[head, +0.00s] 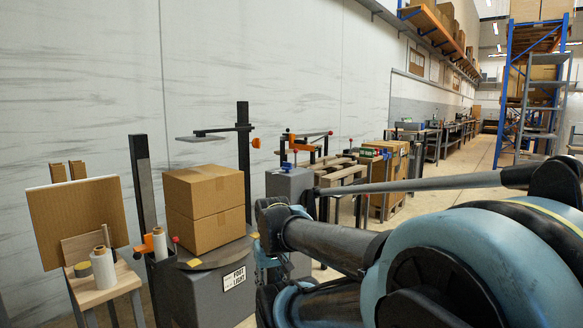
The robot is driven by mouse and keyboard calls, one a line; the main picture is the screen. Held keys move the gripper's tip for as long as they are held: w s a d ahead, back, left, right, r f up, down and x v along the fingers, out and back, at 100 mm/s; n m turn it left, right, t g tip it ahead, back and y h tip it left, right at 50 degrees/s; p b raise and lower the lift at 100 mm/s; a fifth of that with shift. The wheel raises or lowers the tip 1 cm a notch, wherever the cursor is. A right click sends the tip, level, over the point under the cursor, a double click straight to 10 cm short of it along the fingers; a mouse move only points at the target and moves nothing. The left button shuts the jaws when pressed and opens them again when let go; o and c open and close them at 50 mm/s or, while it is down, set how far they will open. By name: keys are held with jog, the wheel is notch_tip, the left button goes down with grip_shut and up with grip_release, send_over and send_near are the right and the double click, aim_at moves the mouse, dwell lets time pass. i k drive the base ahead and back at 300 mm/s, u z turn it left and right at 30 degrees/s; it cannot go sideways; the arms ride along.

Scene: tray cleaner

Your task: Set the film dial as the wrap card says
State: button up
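A white card (234,278) with black lettering is fixed to the front of a low grey machine base (205,297). Its lower line seems to read "LIGHT"; the upper line is small and I cannot read it surely. Two stacked cardboard boxes (204,207) stand on the dark round turntable (212,259) on this base. A dark post (143,188) with an orange part (145,243) stands to their left. I cannot make out a film dial. My arm fills the right foreground and hides what lies behind it. I cannot make out my gripper's fingers.
A wooden stand (107,290) with white film rolls (103,268) and a brown board (77,217) is at the left. A second post (244,160) carries an arm with a flat plate (201,139). A grey cabinet (289,187), pallets and crates (385,172) stand beyond. Open aisle floor (452,170) runs back right.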

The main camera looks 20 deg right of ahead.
aim_at(287, 166)
jog(key=k, duration=0.9)
jog(key=z, duration=0.5)
jog(key=i, duration=0.7)
jog(key=z, duration=0.35)
jog(key=i, duration=1.5)
jog(key=u, duration=0.65)
